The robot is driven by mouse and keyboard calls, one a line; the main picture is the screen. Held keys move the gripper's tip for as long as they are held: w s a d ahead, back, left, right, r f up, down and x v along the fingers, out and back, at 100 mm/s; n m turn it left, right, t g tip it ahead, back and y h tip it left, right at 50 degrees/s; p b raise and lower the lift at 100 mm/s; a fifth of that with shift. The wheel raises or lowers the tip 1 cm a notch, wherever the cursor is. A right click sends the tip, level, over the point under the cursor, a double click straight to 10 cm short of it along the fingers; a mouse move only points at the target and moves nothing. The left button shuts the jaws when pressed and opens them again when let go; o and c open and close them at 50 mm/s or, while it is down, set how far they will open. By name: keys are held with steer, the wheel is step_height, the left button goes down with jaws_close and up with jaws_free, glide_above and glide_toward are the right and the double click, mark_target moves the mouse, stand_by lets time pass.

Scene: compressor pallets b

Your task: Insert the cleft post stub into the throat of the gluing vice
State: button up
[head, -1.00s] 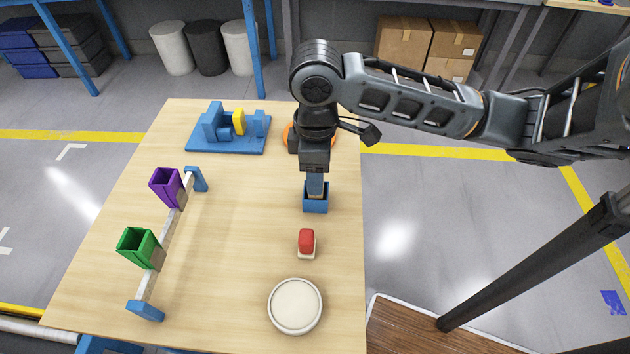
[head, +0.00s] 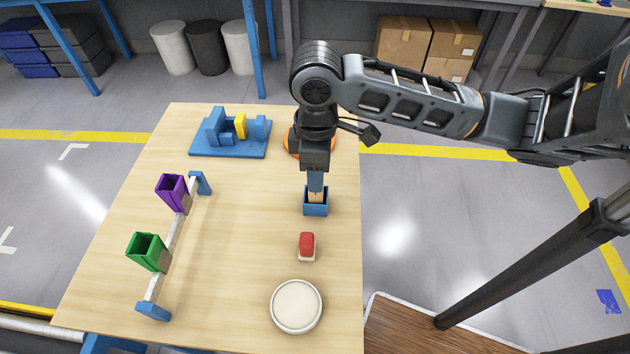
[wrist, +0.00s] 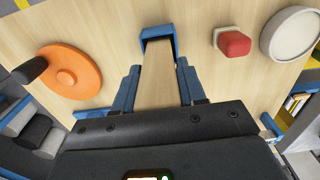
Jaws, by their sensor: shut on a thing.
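The pale wooden post stub (wrist: 157,72) stands between the two blue fingers of my gripper (wrist: 157,86) in the wrist view. My gripper (head: 315,184) points down and is shut on the stub. The stub's lower end is at a small open blue box-shaped holder (head: 316,209), which also shows in the wrist view (wrist: 157,31). The stub's cleft and its bottom end are hidden. A blue fixture with upright blocks and a yellow piece, which looks like the gluing vice (head: 228,151), sits at the table's back left, well apart from my gripper.
An orange disc (wrist: 75,72) lies behind my gripper. A red-topped block (head: 307,244) and a round white dish (head: 296,306) are in front. Purple (head: 172,192) and green (head: 147,252) open boxes hang on a rail at left. The middle of the table is clear.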

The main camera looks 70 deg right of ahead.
steer(key=shift+r, duration=2.2)
